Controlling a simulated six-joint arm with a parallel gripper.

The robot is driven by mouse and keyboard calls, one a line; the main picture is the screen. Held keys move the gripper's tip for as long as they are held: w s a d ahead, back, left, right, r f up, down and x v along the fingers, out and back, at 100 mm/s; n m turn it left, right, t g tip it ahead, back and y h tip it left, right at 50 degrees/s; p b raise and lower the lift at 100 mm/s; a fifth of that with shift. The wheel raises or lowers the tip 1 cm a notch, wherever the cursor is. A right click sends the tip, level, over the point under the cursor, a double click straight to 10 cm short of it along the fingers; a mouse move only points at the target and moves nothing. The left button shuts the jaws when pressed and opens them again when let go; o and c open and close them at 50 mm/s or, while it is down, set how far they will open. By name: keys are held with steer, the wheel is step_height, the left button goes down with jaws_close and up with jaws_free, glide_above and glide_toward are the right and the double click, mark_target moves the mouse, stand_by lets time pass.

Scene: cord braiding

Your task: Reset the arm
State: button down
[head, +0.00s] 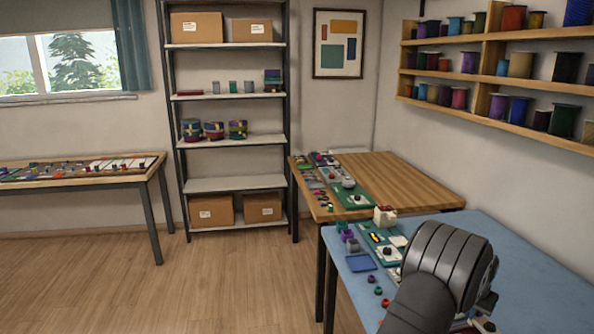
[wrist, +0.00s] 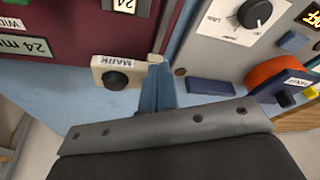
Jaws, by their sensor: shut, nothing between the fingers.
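In the wrist view my gripper (wrist: 160,72) shows as two blue-grey fingers pressed together, with nothing between them. The fingertips are beside the right end of a cream block (wrist: 135,66) with a black knob and a "MARK" label; I cannot tell whether they touch it. In the head view my dark arm reaches over the blue table (head: 535,270) at the lower right, and the arm hides most of the gripper.
In the wrist view a maroon panel (wrist: 70,45) stands left and a grey dial panel (wrist: 215,50) right. A blue bar (wrist: 210,87) and an orange-red part (wrist: 275,75) are near. In the head view, a blue tray (head: 361,263) lies left of the arm; the table's right side looks clear.

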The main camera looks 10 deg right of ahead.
steer(key=shift+a+r, duration=0.15)
steer(key=shift+a, duration=3.05)
steer(key=shift+d, duration=0.15)
steer(key=d, duration=0.6)
step_height(320, 180, up, 10)
steer(key=shift+a+r, duration=0.25)
